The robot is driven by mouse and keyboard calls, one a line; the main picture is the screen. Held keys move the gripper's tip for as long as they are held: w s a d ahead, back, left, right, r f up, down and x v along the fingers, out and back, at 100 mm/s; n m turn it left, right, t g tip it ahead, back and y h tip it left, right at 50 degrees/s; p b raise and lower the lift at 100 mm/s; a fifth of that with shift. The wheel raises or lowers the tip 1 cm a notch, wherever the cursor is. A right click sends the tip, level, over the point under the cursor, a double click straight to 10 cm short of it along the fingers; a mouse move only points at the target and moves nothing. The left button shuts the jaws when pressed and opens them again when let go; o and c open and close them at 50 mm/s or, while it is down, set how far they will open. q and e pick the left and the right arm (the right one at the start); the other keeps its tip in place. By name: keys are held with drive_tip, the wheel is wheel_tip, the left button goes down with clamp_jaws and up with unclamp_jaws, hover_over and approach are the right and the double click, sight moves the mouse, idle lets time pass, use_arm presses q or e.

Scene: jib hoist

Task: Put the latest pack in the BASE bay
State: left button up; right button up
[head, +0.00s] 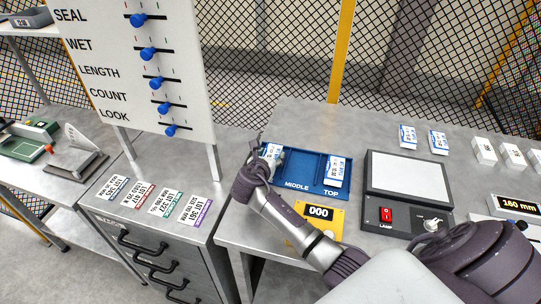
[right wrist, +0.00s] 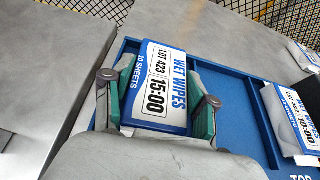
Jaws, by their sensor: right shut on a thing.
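The blue tray (head: 306,167) shows the labels MIDDLE and TOP on its front edge; my arm hides the front of its left end. My right gripper (head: 266,160) is at that left end. In the right wrist view its green-padded fingers (right wrist: 160,103) are shut on a wet wipes pack (right wrist: 163,88) marked LOT 423, 15:00. The held pack (head: 272,151) is at the tray's left bay; I cannot tell if it touches the floor. Another pack (head: 338,170) stands in the TOP bay, marked 10:00 in the right wrist view (right wrist: 291,119). The middle bay looks empty. My left gripper is not in view.
A lamp panel (head: 408,174), a yellow counter reading 000 (head: 318,213) and several white boxes (head: 485,151) are on the bench. Lot cards (head: 158,200) and a slider board (head: 135,70) are left.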

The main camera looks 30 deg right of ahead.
drive_tip(key=shift+f, duration=0.15)
drive_tip(key=o, duration=0.9)
drive_tip(key=v, duration=1.2)
drive_tip(key=shift+r, duration=0.2)
drive_tip(key=shift+r, duration=0.1)
